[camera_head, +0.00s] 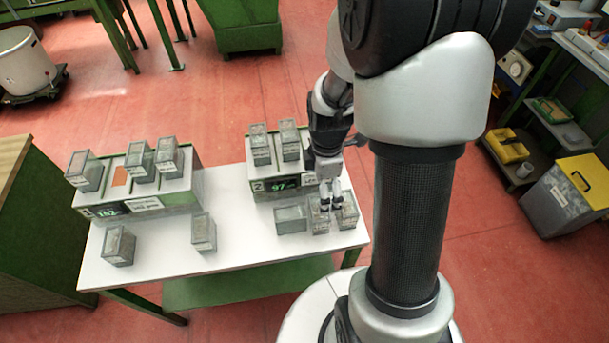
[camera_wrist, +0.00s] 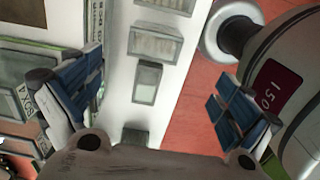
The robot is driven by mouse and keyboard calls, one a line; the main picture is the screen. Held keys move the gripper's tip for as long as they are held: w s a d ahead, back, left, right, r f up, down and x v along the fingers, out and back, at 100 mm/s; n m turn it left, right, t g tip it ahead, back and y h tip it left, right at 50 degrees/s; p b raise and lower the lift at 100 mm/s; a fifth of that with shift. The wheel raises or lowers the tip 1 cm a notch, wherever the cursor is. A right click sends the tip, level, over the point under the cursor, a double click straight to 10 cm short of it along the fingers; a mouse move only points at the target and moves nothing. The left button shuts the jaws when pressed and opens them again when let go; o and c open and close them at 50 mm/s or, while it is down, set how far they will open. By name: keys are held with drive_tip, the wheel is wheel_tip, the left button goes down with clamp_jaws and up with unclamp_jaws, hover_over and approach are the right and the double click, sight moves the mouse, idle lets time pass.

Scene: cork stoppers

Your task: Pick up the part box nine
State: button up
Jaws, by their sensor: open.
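Several small grey lidded part boxes are in view; I cannot read which one is box nine. In the head view my gripper (camera_head: 330,200) points down over the right end of the white table, at a close group of boxes: one on the left (camera_head: 290,219), one in the middle (camera_head: 319,217) and one on the right (camera_head: 348,211). Its fingers partly cover the middle and right ones. In the wrist view the blue-padded fingers (camera_wrist: 158,100) are wide apart, with a grey box (camera_wrist: 147,82) between them and nothing gripped. Another box (camera_wrist: 155,45) shows above it.
Two green-and-white scale stands, left (camera_head: 150,200) and right (camera_head: 265,185), carry more boxes at the table's (camera_head: 250,235) back. Two boxes stand at the table's left, at the front (camera_head: 119,246) and nearer the middle (camera_head: 203,232). The table between them and the right group is clear.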

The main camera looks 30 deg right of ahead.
sight(318, 216)
wheel_tip(318, 216, down, 11)
drive_tip(key=b, duration=0.4)
drive_tip(key=shift+f, duration=0.2)
drive_tip(key=shift+w+f+b, duration=0.25)
drive_tip(key=shift+f+b, duration=0.4)
drive_tip(key=shift+f, duration=0.85)
drive_tip(key=shift+w+f+b, duration=0.2)
drive_tip(key=shift+f+b, duration=0.45)
drive_tip(key=shift+f, duration=0.8)
drive_tip(key=shift+r, duration=0.1)
drive_tip(key=c, duration=1.2)
drive_tip(key=shift+o, duration=0.2)
drive_tip(key=shift+r, duration=0.1)
